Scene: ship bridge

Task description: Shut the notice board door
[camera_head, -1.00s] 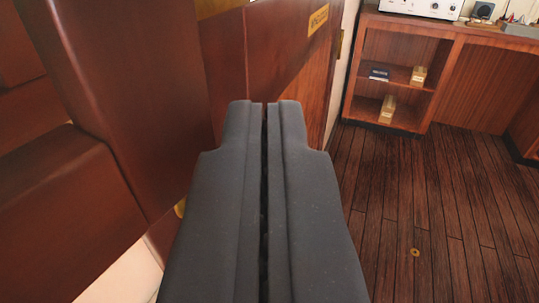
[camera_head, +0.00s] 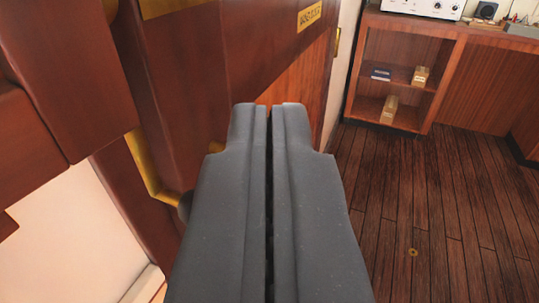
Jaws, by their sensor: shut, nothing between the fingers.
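My gripper (camera_head: 270,106) is shut and empty, pointing forward in the middle of the view. Close on its left is dark red-brown woodwork with brass fittings. A wooden upright (camera_head: 185,95) stands just left of the fingertips, with a brass strip (camera_head: 146,168) along its lower left side. A thick wooden frame piece (camera_head: 75,85) fills the upper left. I cannot tell which of these pieces is the notice board door, or how far open it is. My fingers hide part of the woodwork, and I cannot tell whether they touch it.
A wooden panel with a small brass label (camera_head: 310,17) is ahead. A pale wall (camera_head: 75,230) shows at lower left. A wooden shelf unit (camera_head: 443,85) with small items stands at the back right. The plank floor (camera_head: 430,210) on the right is clear.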

